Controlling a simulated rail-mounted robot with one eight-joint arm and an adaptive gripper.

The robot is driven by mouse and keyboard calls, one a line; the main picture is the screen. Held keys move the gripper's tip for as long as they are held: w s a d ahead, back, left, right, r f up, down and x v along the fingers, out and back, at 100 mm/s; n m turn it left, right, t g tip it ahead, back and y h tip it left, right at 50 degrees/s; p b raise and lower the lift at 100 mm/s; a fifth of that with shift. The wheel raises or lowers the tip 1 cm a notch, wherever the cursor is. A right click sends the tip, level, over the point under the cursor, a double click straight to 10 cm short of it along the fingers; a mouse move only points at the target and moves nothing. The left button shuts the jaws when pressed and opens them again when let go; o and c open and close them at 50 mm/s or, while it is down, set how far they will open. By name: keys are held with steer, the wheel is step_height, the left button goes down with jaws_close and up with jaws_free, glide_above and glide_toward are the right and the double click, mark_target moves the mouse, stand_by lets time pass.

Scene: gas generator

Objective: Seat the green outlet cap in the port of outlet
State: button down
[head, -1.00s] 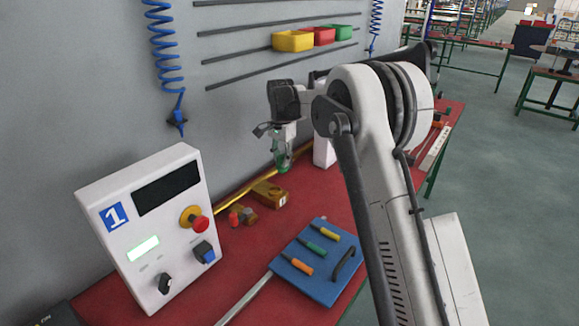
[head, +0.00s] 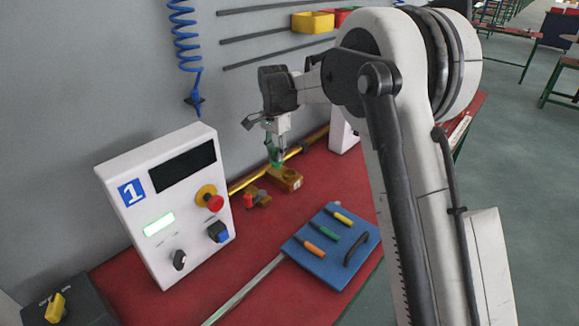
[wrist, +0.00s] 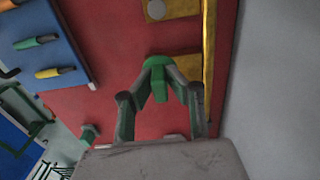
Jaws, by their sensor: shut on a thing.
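My gripper (wrist: 160,72) is shut on the green outlet cap (wrist: 159,84), which sits between its two fingertips. In the head view my gripper (head: 277,148) hangs above the red bench near the back wall, and the green cap (head: 273,156) shows at its fingers. A brass block (head: 288,179) with a pale end face lies on the bench below and slightly right of the cap. The cap looks apart from it. In the wrist view a brass surface (wrist: 182,66) shows partly behind the cap and fingers. I cannot make out the outlet's port.
A brass fitting with a red part (head: 250,201) lies left of the block. A yellow pipe (head: 240,183) runs along the wall. A white control box (head: 165,200) stands at left. A blue board (head: 335,262) holds several screwdrivers in front. Red bench between is clear.

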steer(key=w+d+f, duration=0.1)
steer(key=w+d, duration=0.1)
steer(key=w+d+f, duration=0.1)
steer(key=d+f, duration=0.1)
steer(key=shift+w+d+f, duration=0.2)
steer(key=shift+w+f, duration=0.05)
steer(key=shift+w, duration=0.1)
steer(key=shift+f+p, duration=0.35)
steer(key=shift+f, duration=1.65)
steer(key=shift+f, duration=0.2)
steer(key=c, duration=1.7)
jaws_free()
steer(key=shift+r, duration=0.1)
